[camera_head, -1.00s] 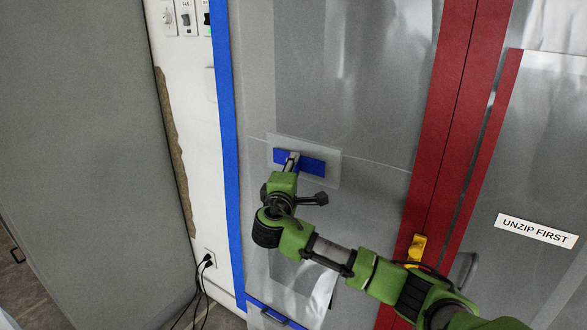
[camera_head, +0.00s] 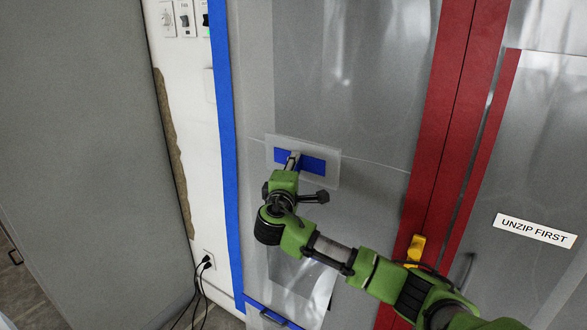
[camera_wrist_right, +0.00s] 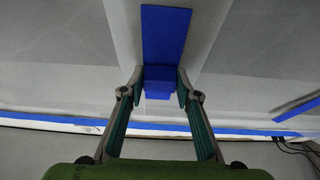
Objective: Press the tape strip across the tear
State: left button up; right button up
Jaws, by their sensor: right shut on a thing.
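A blue tape strip (camera_head: 313,166) lies against a pale translucent rectangular patch (camera_head: 325,151) on the plastic sheeting (camera_head: 350,95). A thin pale line (camera_head: 385,168), perhaps the tear, runs right from the patch; the patch and strip cover what lies behind them. My right gripper (camera_head: 293,160) is at the strip's left-middle. In the right wrist view, my right gripper (camera_wrist_right: 159,86) has its fingers on either side of a blue block (camera_wrist_right: 158,78) at the near end of the strip (camera_wrist_right: 166,35) and is shut on it. My left gripper is out of view.
A red zip band (camera_head: 440,150) with a yellow pull (camera_head: 416,248) stands right of the patch. Blue edge tape (camera_head: 226,150) runs down the left. A sign (camera_head: 535,229) reads "UNZIP FIRST". Cables (camera_head: 205,262) hang at lower left.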

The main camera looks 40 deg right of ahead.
jog(key=shift+d+r, duration=0.1)
jog(key=shift+d, duration=0.05)
jog(key=o, duration=0.9)
jog(key=v, duration=1.2)
